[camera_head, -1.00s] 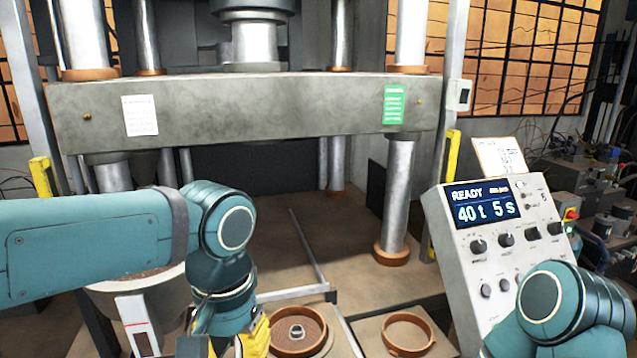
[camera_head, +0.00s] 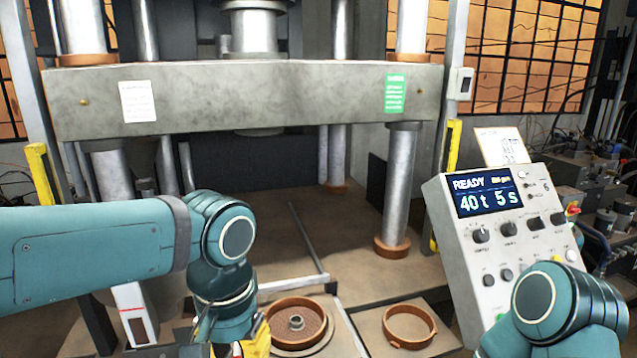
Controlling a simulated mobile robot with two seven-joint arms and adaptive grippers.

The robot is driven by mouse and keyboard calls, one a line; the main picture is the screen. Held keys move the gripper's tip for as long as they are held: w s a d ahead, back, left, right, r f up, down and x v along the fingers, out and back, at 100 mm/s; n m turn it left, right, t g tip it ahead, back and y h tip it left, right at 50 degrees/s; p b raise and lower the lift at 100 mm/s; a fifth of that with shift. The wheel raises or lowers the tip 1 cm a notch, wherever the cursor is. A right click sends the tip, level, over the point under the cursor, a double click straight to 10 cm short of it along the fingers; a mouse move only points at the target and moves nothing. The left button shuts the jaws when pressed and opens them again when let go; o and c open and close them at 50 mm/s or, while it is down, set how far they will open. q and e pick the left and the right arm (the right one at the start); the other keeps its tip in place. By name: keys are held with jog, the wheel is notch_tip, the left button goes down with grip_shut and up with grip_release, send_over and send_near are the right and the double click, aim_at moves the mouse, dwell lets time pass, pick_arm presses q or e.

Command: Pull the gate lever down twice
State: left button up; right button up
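I cannot clearly make out the gate lever; it may be hidden behind my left arm or below the frame. A white upright piece with a red line (camera_head: 134,314) shows below my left forearm at the lower left. My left gripper (camera_head: 205,345) points down at the bottom edge, partly cut off, beside a yellow part (camera_head: 258,338). Its fingertips and anything between them cannot be made out. My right arm's wrist comes in at the lower right in front of the control panel, with its gripper out of view.
A press with a thick grey crossbeam (camera_head: 250,98) stands behind. A brown ring mould with a small hub (camera_head: 297,345) and an open brown ring (camera_head: 409,342) lie in front. The control panel (camera_head: 460,240) at right reads READY, 40 t 5 s.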

pick_arm(q)
jog(key=shift+f+b, duration=1.45)
jog(key=shift+f, duration=0.7)
notch_tip(320, 180, down, 5)
jog(key=b, duration=0.3)
jog(key=shift+r, duration=0.1)
notch_tip(320, 180, up, 6)
jog(key=p, duration=0.4)
jog(key=shift+p, duration=0.3)
notch_tip(320, 180, up, 7)
jog(key=p, duration=0.6)
